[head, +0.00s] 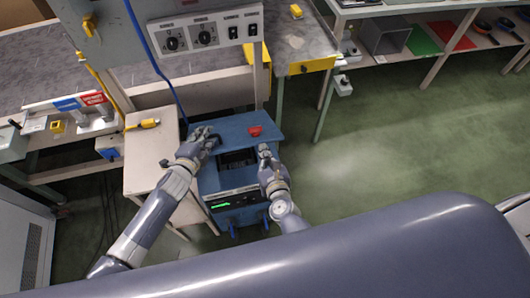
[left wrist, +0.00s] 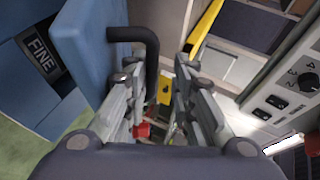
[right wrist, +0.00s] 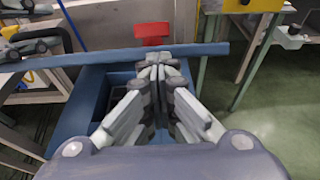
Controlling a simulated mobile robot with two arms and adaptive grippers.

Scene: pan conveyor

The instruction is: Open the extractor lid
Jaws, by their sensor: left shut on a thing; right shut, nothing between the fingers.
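The blue extractor (head: 210,182) stands below the control panel, with a dark opening (head: 237,158) in its top. Its blue lid (head: 232,124) is raised behind the opening; the right wrist view shows its edge (right wrist: 215,49) nearly edge-on. In the left wrist view the lid's face (left wrist: 85,50) carries a black bent handle (left wrist: 152,60). My left gripper (head: 208,137) is at the lid's left side, shut on the handle; the fingers partly hide the contact. My right gripper (head: 264,150) is shut and empty, over the right side of the opening; it also shows in the right wrist view (right wrist: 158,75).
A red part (head: 255,131) shows at the lid's far side. A beige cabinet (head: 145,165) with a yellow-handled tool (head: 143,124) stands close on the left. The control panel (head: 205,34) hangs above. Green floor (head: 350,150) on the right is free.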

